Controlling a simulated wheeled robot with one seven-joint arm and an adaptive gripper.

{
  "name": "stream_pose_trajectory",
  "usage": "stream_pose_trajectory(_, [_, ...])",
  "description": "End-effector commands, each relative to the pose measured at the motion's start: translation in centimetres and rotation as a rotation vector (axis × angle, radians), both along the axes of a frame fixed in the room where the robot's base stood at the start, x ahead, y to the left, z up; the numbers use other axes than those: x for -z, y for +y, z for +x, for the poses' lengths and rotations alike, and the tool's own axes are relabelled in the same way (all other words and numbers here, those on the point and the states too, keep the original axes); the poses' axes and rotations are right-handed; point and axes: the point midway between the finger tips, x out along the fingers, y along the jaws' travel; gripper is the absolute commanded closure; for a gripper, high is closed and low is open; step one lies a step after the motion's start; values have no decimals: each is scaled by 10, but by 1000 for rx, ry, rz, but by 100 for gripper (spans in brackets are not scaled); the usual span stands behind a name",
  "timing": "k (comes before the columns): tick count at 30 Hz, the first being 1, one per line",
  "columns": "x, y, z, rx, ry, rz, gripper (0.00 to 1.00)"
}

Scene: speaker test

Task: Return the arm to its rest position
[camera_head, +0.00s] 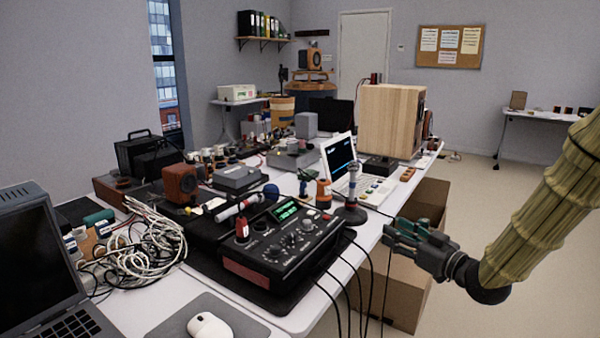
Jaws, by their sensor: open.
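My gripper (392,236) is at the right front edge of the white table (302,318), beside the black control box (285,240). My arm (545,205) comes in from the right side of the picture in a ribbed tan sleeve. The fingers point left, toward the table's edge, and hold nothing that I can see. A cardboard box (405,297) stands on the floor below and behind the gripper.
Black cables (362,290) hang off the table edge just left of my gripper. A white laptop (345,170) and a large wooden speaker (388,120) stand further back. A dark laptop (35,255) and a white mouse (209,325) are in front. The floor (490,225) at right is open.

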Motion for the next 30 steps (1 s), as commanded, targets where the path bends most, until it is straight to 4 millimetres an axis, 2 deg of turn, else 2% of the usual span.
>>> stream_pose_trajectory(10, [60, -7, -10, 68, 125, -17, 57])
stream_pose_trajectory(17, [121, -1, -24, 117, 255, -39, 57])
stream_pose_trajectory(20, [159, 2, -36, 147, 339, -56, 57])
stream_pose_trajectory(23, [209, 5, -57, 187, 451, -78, 57])
stream_pose_trajectory(26, [259, 9, -85, 227, 572, -106, 57])
stream_pose_trajectory(30, [324, 11, -133, 281, 742, -152, 57])
